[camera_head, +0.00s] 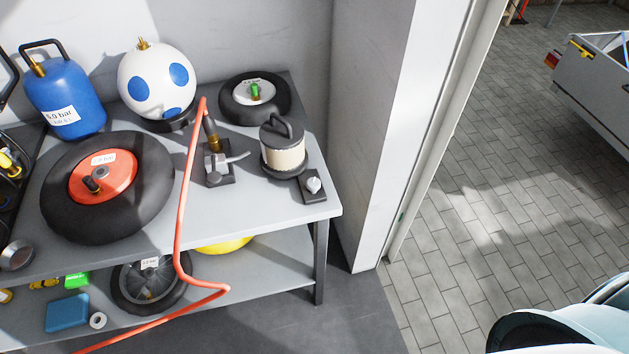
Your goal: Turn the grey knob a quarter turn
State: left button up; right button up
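A small light grey knob (313,185) sits on a dark square base near the front right corner of the workbench (265,206). Nothing touches it. My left gripper and my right gripper are both out of view. A white and teal rounded part at the bottom right corner looks like part of my own body.
Left of the knob stand a dark-lidded cream canister (286,160) and a metal valve (217,165) with a lever and an orange hose (184,205). A large wheel (105,215), white ball (150,82) and blue tank (62,95) fill the left.

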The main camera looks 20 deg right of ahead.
aim_at(313, 183)
jog(key=l, duration=1.6)
jog(key=k+u, duration=0.05)
